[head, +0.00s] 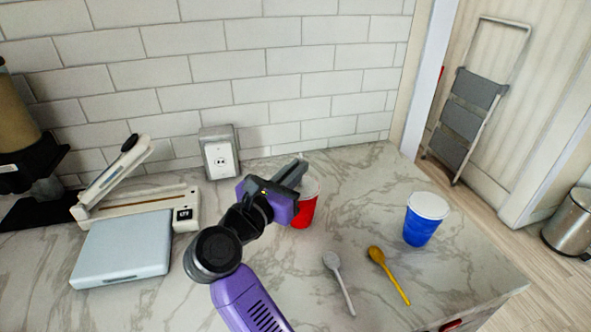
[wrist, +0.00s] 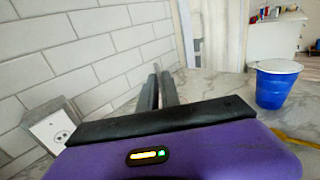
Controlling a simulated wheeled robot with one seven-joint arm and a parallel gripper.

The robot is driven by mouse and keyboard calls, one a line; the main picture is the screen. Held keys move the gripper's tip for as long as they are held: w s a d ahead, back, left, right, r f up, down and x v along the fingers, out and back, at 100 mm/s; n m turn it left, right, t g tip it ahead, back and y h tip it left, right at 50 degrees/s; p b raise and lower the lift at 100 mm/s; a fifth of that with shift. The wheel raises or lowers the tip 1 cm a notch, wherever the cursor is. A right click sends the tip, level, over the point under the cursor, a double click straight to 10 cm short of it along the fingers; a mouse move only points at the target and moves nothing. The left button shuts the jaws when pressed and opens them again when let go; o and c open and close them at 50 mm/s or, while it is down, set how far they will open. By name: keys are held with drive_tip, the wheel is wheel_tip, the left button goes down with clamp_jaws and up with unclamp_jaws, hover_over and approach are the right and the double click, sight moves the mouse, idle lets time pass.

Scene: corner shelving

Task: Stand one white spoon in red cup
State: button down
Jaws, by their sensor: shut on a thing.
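The red cup (head: 304,212) stands upright on the counter in the head view, its pale rim partly covered by my gripper. My gripper (head: 301,168) is at the cup's upper left, its fingers reaching across near the rim. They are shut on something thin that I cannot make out. In the wrist view the fingers (wrist: 163,82) point away, and the cup is hidden. A white spoon (head: 339,282) lies on the counter in front of the cup. Whether a second white spoon is between the fingers or in the cup I cannot tell.
A yellow spoon (head: 388,273) lies right of the white one. A blue cup (head: 421,225) with a pale top stands at the right; it also shows in the wrist view (wrist: 273,90). A scale-like box (head: 122,249) and a white device (head: 135,205) are at left. A tiled wall (head: 230,70) is behind.

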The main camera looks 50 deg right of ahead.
drive_tip(key=c, duration=1.5)
unclamp_jaws()
drive_tip(key=shift+a, duration=0.1)
drive_tip(key=s+a+b, duration=0.1)
drive_tip(key=a+b, duration=0.1)
drive_tip(key=a, duration=0.5)
drive_tip(key=shift+s+a, duration=0.25)
